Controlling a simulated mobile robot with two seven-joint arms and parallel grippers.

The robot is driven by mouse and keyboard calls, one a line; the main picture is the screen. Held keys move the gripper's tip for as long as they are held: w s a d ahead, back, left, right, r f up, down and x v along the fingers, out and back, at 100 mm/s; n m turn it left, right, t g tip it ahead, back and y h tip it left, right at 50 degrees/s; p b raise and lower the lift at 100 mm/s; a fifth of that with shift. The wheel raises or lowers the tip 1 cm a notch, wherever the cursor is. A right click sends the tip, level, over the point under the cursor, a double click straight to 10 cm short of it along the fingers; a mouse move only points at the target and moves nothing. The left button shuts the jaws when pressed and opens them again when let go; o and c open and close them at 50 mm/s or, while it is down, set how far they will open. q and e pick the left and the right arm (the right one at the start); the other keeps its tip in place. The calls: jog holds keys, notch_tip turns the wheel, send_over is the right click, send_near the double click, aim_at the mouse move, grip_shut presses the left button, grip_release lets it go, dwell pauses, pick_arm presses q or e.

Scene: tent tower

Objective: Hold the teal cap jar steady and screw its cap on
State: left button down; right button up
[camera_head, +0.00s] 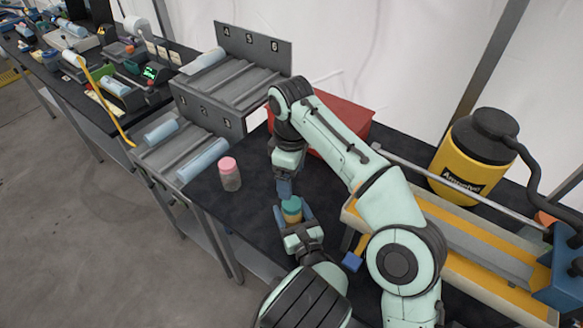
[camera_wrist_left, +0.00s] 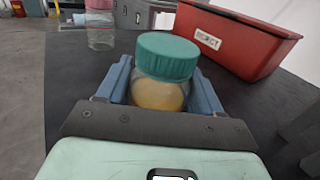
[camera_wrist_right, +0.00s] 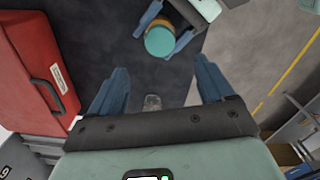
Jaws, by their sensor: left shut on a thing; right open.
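The teal cap jar is a clear jar with amber contents (camera_wrist_left: 158,95), upright on the dark table. Its teal cap (camera_wrist_left: 168,55) sits on top and looks level; whether it is tight I cannot tell. My left gripper (camera_head: 291,217) is shut on the jar body, one blue finger on each side, below the cap. My right gripper (camera_head: 284,190) is open and empty, pointing down, above and slightly behind the jar. In the right wrist view the teal cap (camera_wrist_right: 160,41) lies outside the space between the right fingers (camera_wrist_right: 158,88).
A pink-capped clear jar (camera_head: 230,174) stands left on the table, near the grey numbered rack (camera_head: 230,80). A red bin (camera_wrist_left: 240,40) is behind. A yellow-black container (camera_head: 472,160) and a yellow-edged tray (camera_head: 480,262) are right. Table between the jars is clear.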

jog(key=shift+r, duration=1.25)
pick_arm(q)
jog(key=shift+c, duration=0.5)
grip_release()
